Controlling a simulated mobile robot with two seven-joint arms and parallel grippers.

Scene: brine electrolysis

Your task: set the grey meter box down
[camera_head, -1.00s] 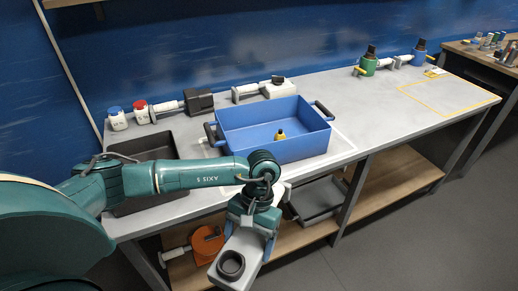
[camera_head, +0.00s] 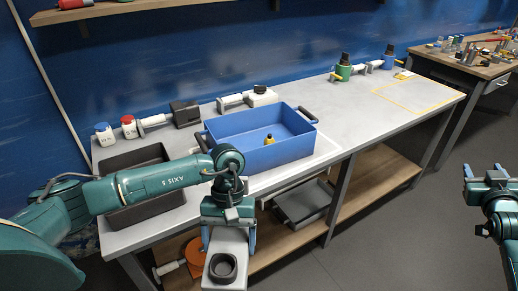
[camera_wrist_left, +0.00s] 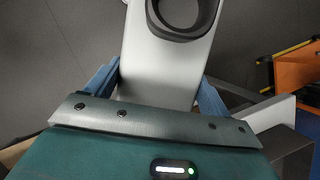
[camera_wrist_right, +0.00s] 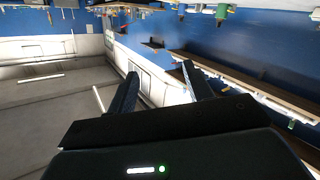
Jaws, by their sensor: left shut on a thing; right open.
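The grey meter box (camera_head: 226,245) is a pale grey block with a black ring on its top face. My left gripper (camera_head: 229,236) is shut on it, with a finger on each side. The box is held out in front of the bench's front edge, over the floor side. In the left wrist view the box (camera_wrist_left: 165,65) runs up between the fingers, cut off by the top edge. My right gripper (camera_head: 484,172) is open and empty at the far right, away from the bench; its spread fingers also show in the right wrist view (camera_wrist_right: 160,88).
The bench (camera_head: 345,110) carries a blue tray (camera_head: 290,151), a black basin (camera_head: 148,156), white bottles and pipe fittings along the back. A yellow-outlined area (camera_head: 425,107) at its right end looks clear. A shelf with a grey tray (camera_head: 303,203) lies below.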

